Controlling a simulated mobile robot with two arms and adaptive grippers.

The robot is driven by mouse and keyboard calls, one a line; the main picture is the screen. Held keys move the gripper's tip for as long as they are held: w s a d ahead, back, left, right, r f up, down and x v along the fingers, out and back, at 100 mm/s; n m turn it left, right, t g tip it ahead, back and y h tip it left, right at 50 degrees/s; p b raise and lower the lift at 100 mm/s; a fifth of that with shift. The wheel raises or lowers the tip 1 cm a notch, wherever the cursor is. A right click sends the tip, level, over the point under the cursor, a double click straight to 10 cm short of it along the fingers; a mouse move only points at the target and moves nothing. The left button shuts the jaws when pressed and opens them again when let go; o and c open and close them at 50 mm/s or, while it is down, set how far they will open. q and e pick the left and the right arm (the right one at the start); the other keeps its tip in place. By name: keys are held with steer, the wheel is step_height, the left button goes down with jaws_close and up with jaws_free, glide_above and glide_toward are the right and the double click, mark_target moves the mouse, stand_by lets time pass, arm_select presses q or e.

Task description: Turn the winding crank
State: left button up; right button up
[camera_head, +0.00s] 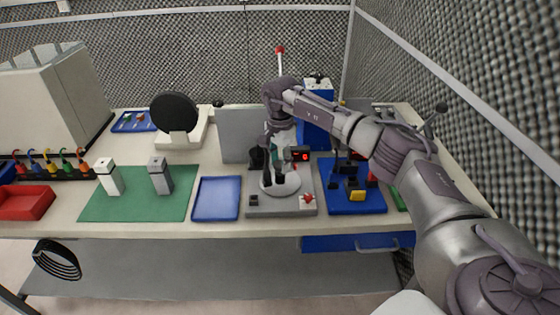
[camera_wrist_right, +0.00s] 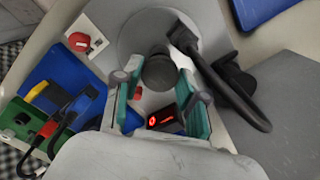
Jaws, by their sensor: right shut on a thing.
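The winding station has a grey base (camera_head: 252,208) with a round light-grey disc (camera_head: 292,187) on it. The disc also shows at the top of the right wrist view (camera_wrist_right: 150,22). A dark round crank knob (camera_wrist_right: 159,70) sits between the fingers of my right gripper (camera_wrist_right: 160,78), which is shut on it. In the head view my right gripper (camera_head: 279,168) points down over the disc and hides most of the knob. A black curved bar (camera_wrist_right: 235,100) lies beside the right finger. My left gripper is not in view.
A small display with red digits (camera_head: 301,155) and a red button (camera_head: 307,199) are close to the gripper. A blue tray (camera_head: 217,198) stands left, a blue board with cables (camera_head: 354,202) right. A grey upright panel (camera_head: 235,135) stands behind.

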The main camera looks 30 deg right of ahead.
steer(key=shift+r+m, duration=0.1)
steer(key=shift+m, duration=3.3)
steer(key=shift+w+m+p, duration=0.1)
steer(key=shift+m+p, duration=0.4)
steer(key=shift+m, duration=2.8)
steer(key=shift+m+p, duration=0.55)
steer(key=shift+m, duration=2.85)
steer(key=shift+m+p, duration=0.8)
steer(key=shift+m, duration=2.5)
steer(key=shift+m+p, duration=1)
steer(key=shift+m, duration=2.1)
steer(key=shift+m+p, duration=1.35)
steer(key=shift+m, duration=1.75)
steer(key=shift+r+m+p, duration=0.1)
steer(key=shift+m+p, duration=1.55)
steer(key=shift+m, duration=1.25)
steer(key=shift+m+p, duration=1.95)
steer(key=shift+m, duration=0.75)
